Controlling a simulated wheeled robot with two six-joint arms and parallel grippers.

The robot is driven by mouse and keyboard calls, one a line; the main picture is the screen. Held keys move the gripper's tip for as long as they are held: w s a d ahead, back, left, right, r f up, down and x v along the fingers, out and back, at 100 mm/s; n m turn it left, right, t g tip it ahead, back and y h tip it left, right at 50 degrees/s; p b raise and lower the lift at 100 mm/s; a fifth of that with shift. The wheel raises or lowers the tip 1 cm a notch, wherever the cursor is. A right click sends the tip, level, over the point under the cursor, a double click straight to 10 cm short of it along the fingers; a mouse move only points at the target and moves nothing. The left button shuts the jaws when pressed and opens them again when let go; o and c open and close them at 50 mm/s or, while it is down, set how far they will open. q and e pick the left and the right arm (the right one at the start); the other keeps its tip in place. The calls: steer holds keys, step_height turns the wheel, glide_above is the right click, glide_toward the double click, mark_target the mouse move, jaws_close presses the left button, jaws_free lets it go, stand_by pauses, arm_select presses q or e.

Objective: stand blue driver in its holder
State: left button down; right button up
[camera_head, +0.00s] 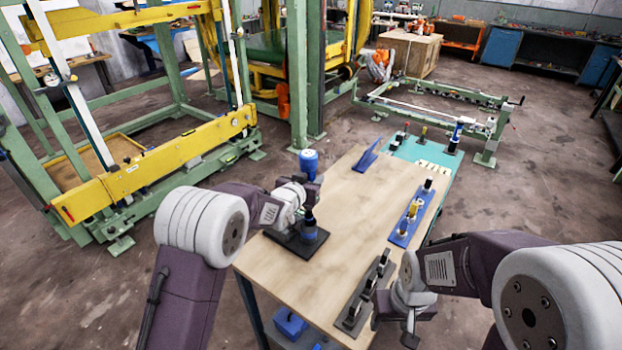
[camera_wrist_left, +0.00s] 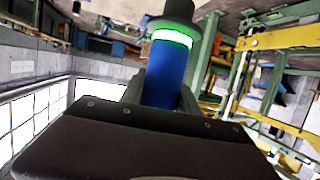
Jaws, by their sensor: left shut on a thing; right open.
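The blue driver (camera_head: 308,158) is upright in the head view, its rounded blue top showing above my left gripper (camera_head: 306,188). That gripper is shut around it. In the left wrist view the driver's blue body (camera_wrist_left: 165,75) stands between the fingers, with a glowing green ring and a dark collar at one end. My right gripper (camera_head: 410,325) is open and empty by the table's right edge.
The wooden table (camera_head: 345,225) is clear in the middle. A blue wedge-shaped piece (camera_head: 368,156) stands at its far edge. A blue rack (camera_head: 402,238) and a dark rack (camera_head: 352,318) line the right side. A teal table section (camera_head: 440,178) holds small items farther back.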

arm_select(q)
step_height(320, 180, down, 9)
steer(key=b, duration=0.7)
steer(key=shift+w+r, duration=0.1)
steer(key=shift+r, duration=0.1)
steer(key=shift+f+b, duration=0.2)
steer(key=shift+b, duration=0.1)
